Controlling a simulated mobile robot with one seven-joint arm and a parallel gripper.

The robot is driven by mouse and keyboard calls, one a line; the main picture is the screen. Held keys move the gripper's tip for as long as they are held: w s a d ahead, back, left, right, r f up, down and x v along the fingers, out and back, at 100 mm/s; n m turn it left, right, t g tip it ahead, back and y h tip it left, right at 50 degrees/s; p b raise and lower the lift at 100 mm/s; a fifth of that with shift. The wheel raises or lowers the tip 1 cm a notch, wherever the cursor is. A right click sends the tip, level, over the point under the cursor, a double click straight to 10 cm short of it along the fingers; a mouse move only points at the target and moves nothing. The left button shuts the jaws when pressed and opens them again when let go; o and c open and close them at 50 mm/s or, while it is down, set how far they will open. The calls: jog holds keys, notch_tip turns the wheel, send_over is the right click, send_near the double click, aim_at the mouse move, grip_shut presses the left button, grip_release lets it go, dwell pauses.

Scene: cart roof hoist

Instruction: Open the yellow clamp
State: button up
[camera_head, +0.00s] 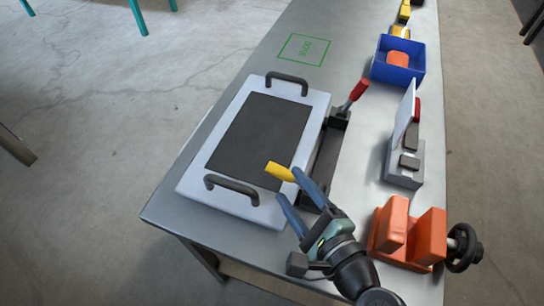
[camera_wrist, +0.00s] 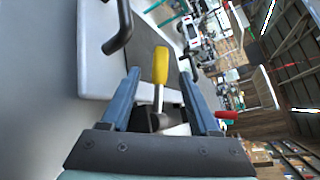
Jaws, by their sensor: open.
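The yellow clamp (camera_head: 280,171) shows its yellow handle tip over the near right edge of the white panel. In the wrist view its yellow handle (camera_wrist: 161,65) stands on a thin metal rod above a dark base. My gripper (camera_head: 286,186) is open, with its blue fingers around the handle in the wrist view, one on each side and apart from it. The clamp's base is partly hidden behind my gripper in the head view. The white panel (camera_head: 198,181) has a dark centre and two dark handles. The red clamp (camera_head: 355,93) sits farther along the same side.
A grey metal table (camera_head: 163,206) carries everything. An orange vise (camera_head: 410,233) with a black handwheel stands right of my gripper. A grey stand (camera_head: 404,170) and a blue bin (camera_head: 398,71) are beyond it. A green outlined square (camera_head: 304,49) marks clear table at the far end.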

jog(key=x, duration=0.8)
jog(key=shift+w+a+f+b, duration=0.1)
jog(key=shift+w+a+b, duration=0.1)
jog(key=shift+w+b, duration=0.2)
grip_shut()
dwell(0.9)
